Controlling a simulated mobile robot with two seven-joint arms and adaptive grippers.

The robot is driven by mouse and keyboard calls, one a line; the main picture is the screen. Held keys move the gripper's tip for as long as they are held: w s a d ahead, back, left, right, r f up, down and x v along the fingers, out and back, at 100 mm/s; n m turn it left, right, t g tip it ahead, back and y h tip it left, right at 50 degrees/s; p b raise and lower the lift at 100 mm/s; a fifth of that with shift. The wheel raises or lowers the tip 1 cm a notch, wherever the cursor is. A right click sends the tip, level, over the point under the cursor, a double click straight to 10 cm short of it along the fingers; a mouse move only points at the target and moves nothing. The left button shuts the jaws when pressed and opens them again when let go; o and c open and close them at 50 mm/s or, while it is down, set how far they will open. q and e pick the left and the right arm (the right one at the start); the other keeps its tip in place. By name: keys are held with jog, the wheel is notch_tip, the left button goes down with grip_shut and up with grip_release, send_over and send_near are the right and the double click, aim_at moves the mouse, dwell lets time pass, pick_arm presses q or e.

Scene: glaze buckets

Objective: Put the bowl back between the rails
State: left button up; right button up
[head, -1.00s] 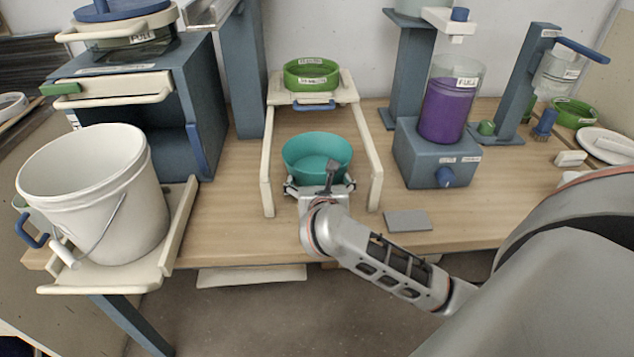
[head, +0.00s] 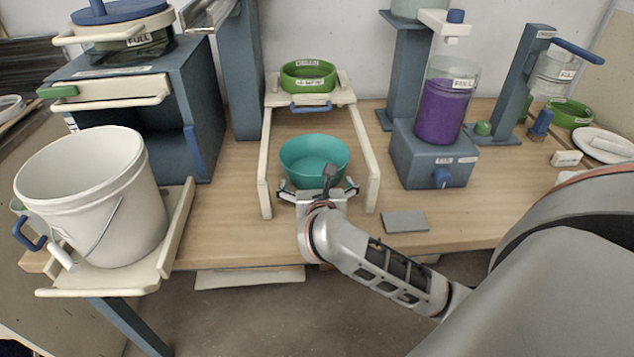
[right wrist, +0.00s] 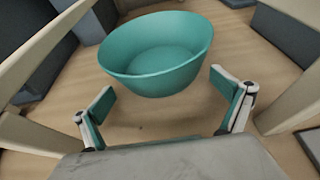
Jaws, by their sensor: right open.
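The teal bowl (head: 314,158) stands upright on the wooden table between the two cream rails, the left rail (head: 265,180) and the right rail (head: 364,150). My right gripper (head: 318,186) is just in front of the bowl, with its fingers spread wide. In the right wrist view the bowl (right wrist: 157,55) sits beyond the open fingertips (right wrist: 165,92), with bare table showing between; nothing is held. The rails also show at both sides of that view. My left gripper is not in view.
A white bucket (head: 92,190) stands on a cream shelf at the left. A green bowl (head: 308,75) sits on the cream platform behind. A dispenser with purple liquid (head: 440,110) and a grey plate (head: 405,221) are to the right of the rails.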

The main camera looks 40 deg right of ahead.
jog(key=p+v, duration=0.1)
jog(key=v, duration=0.9)
jog(key=shift+s+a+r+p, duration=0.15)
jog(key=shift+s+a+p, duration=0.05)
jog(key=shift+s+p, duration=0.1)
jog(key=shift+s, duration=0.1)
